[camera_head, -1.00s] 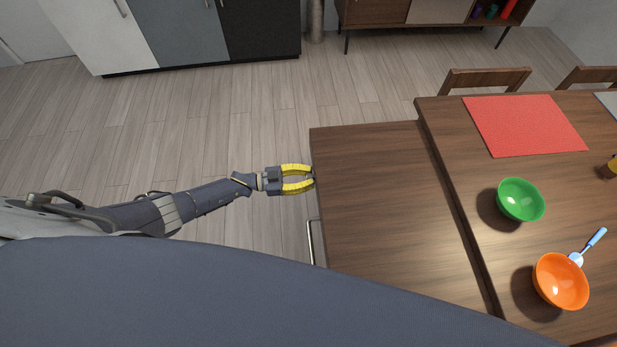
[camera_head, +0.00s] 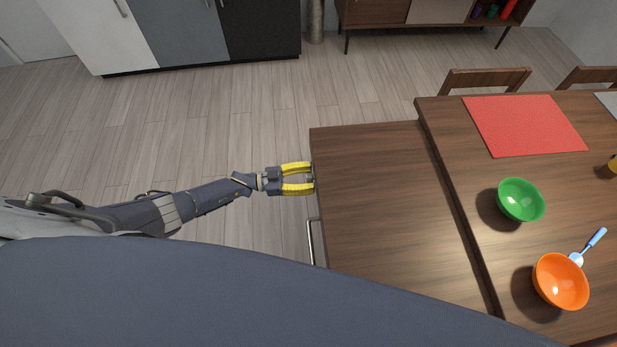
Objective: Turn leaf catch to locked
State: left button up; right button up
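The table leaf (camera_head: 390,200) is a brown wooden panel beside the main table. A small grey part, probably the leaf catch (camera_head: 311,178), shows at the leaf's left edge; it is too small and too covered to tell its position. My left gripper (camera_head: 312,178), with yellow fingers, is at that edge. Its fingers are apart, one above and one below the grey part in the picture. I cannot tell whether they touch it. My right gripper is not in view.
A metal bar handle (camera_head: 311,243) is on the leaf's left side, below my gripper in the picture. On the main table (camera_head: 455,150) are a green bowl (camera_head: 521,200), an orange bowl (camera_head: 560,281), a blue-handled utensil (camera_head: 594,242) and a red mat (camera_head: 525,126). Floor left of the leaf is clear.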

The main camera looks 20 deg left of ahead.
pick_arm(q)
jog(key=v, duration=1.2)
jog(key=shift+w+f, duration=0.1)
dwell(0.4)
